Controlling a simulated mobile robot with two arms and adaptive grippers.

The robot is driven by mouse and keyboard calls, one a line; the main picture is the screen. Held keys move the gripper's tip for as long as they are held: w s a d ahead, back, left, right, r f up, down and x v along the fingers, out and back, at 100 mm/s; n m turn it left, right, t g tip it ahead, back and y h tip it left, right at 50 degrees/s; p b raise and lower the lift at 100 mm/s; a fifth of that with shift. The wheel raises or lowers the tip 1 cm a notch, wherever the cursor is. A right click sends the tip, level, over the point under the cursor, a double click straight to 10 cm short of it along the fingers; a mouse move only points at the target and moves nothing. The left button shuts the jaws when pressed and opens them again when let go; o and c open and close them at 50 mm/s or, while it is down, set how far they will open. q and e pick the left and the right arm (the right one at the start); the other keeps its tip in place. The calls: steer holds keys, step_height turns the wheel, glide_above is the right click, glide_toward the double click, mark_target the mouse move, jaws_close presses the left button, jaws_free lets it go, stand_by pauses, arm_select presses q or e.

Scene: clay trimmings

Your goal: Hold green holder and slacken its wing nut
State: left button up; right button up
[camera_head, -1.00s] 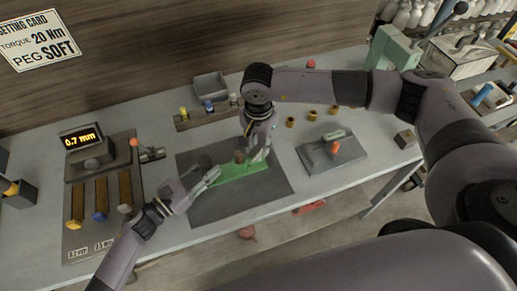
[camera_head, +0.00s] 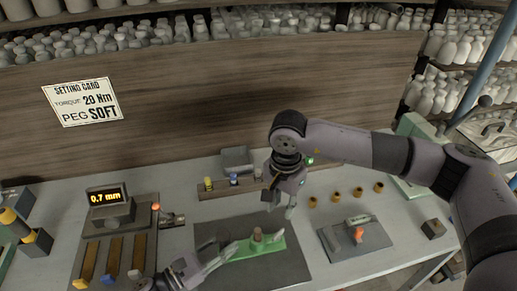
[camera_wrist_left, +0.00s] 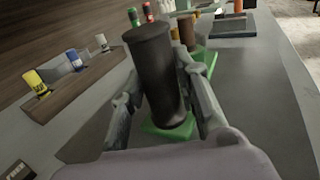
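The green holder (camera_head: 268,247) lies on the dark mat in the head view, with a brown upright part (camera_head: 257,236) on it. In the left wrist view a dark cylinder (camera_wrist_left: 155,80) stands on the holder's green base (camera_wrist_left: 168,128), with a brown post (camera_wrist_left: 187,30) behind it. My left gripper (camera_head: 222,252) is at the holder's left end. Its fingers flank the dark cylinder and appear to touch both sides. My right gripper (camera_head: 282,205) is above and behind the holder, fingers apart and empty. I cannot make out the wing nut's wings.
A wooden rack (camera_head: 222,189) holds yellow, blue and white-topped pegs. Several brass cylinders (camera_head: 336,197) stand at right, near a grey plate (camera_head: 343,245) with an orange knob. A gauge (camera_head: 107,193) reads 0.7 mm. The wall card (camera_head: 84,102) reads torque 20 Nm, peg soft.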

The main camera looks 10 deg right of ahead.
arm_select(q)
steer(key=o, duration=0.4)
steer(key=shift+o, duration=0.2)
steer(key=shift+a, duration=0.1)
